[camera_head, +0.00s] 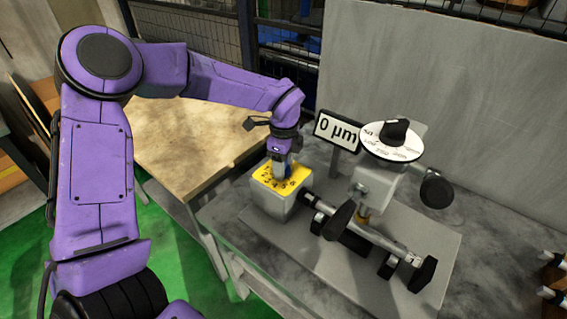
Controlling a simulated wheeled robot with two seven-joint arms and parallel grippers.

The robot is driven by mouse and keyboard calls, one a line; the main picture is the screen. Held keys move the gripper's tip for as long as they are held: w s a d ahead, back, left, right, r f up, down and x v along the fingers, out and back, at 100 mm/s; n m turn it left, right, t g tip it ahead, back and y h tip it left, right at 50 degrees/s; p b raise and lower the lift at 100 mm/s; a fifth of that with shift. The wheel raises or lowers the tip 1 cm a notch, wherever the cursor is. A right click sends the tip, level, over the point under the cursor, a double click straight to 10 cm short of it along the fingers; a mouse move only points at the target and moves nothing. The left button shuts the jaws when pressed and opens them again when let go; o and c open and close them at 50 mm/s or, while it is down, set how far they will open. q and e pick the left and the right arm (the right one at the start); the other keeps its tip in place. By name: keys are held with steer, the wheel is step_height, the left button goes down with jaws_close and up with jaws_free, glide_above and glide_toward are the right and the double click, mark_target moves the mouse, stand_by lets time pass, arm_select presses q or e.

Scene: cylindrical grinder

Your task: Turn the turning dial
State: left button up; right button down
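A grey box with a yellow, marked top plate (266,177) stands at the left of the machine. My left gripper (281,172) points down over the middle of this plate, at or very near it. Its fingers are small and dark here. I cannot tell whether they are open or shut, or whether they touch a knob, because the gripper hides the plate's centre. A white round dial (375,148) with black markings and a black knob (396,132) sits on top of the machine to the right, apart from the gripper.
A sign reading "0 µm" (337,131) stands behind the box. The grinder's shaft with black handles (378,240) lies to the right on a grey base plate. A wooden-topped table (185,135) is at the left, and a grey panel (460,90) stands behind.

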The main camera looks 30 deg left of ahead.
arm_select(q)
steer(key=shift+m, duration=1.2)
steer(key=m, duration=0.2)
steer(key=shift+s+m, duration=0.1)
steer(key=shift+m, duration=0.3)
steer(key=m+p, duration=0.1)
steer(key=m, duration=0.3)
steer(key=shift+s+r, duration=0.1)
steer(key=shift+m+p, duration=0.55)
steer(key=shift+m, duration=0.75)
steer(key=o, duration=1)
steer(key=shift+c, duration=0.2)
